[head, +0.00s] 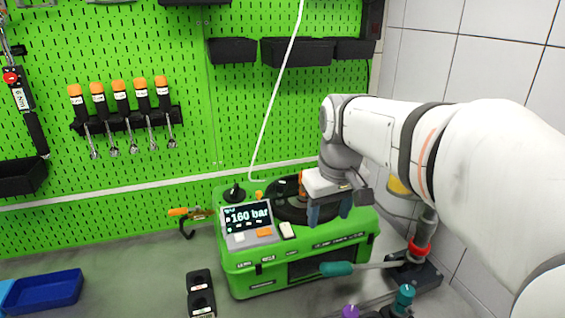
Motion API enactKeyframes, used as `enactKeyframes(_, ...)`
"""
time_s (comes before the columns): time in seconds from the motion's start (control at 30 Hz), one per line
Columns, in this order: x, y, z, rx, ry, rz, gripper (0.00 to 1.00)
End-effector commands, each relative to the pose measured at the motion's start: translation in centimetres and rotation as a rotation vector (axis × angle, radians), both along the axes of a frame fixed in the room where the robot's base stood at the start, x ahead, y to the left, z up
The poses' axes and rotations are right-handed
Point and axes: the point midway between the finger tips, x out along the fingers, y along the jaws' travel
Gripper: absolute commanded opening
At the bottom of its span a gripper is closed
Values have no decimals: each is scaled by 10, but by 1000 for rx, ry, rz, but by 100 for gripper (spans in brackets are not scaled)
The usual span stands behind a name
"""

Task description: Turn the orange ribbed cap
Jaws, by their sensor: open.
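The green pump testbench (262,281) stands on the bench with a display reading "160 bar". An upright orange-brown part (303,187) rises from the round black top (285,207); its lower end is partly hidden by my gripper, and I cannot tell whether it is the ribbed cap. A small orange piece (259,195) sits behind the display. My gripper (329,213) is open over the right part of the testbench top, its blue fingers pointing down and apart. Nothing shows between the fingers. What lies directly behind the gripper is hidden.
A teal-handled lever (337,268) crosses in front of the testbench at right. A teal knob (405,296) and a purple knob (350,311) stand at the front. A black device (200,293) and a blue tray (47,291) lie at left, with free bench between them.

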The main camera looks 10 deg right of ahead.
Motion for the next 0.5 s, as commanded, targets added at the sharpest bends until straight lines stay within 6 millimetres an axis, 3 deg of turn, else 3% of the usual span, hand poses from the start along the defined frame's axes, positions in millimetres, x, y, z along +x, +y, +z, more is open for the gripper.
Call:
enactKeyframes(0.03, 23, 0, 7, -6, 14, 32, 52)
enactKeyframes(0.2, 89, 0, 31, -24, 66, 155, 52)
enactKeyframes(0.5, 185, 1, 43, -40, 147, 360, 52)
